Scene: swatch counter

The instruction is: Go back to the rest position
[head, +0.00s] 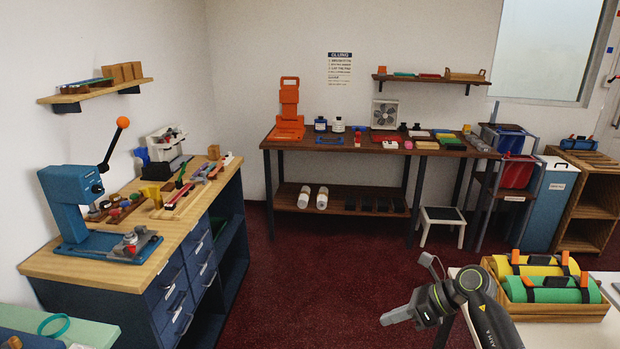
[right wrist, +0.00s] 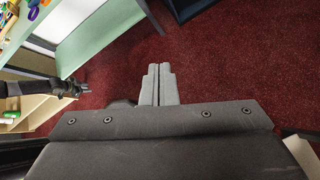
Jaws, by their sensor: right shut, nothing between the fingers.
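My right gripper (head: 390,318) is at the lower right of the head view, in front of the wooden crate with rolls and above the dark red floor. In the right wrist view its two grey fingers (right wrist: 157,72) lie together, shut, with nothing between them. A dark arm at the left of the right wrist view ends in a small gripper that looks like my left gripper (right wrist: 82,89). It is too small there to tell whether it is open. The head view does not clearly show my left gripper.
A wooden crate (head: 560,314) with yellow and green rolls stands close to the right of my right arm. A blue workbench (head: 165,268) with a press is at the left. A long table (head: 345,145) and a small stool (head: 441,215) are farther back. The red floor (head: 310,270) between is clear.

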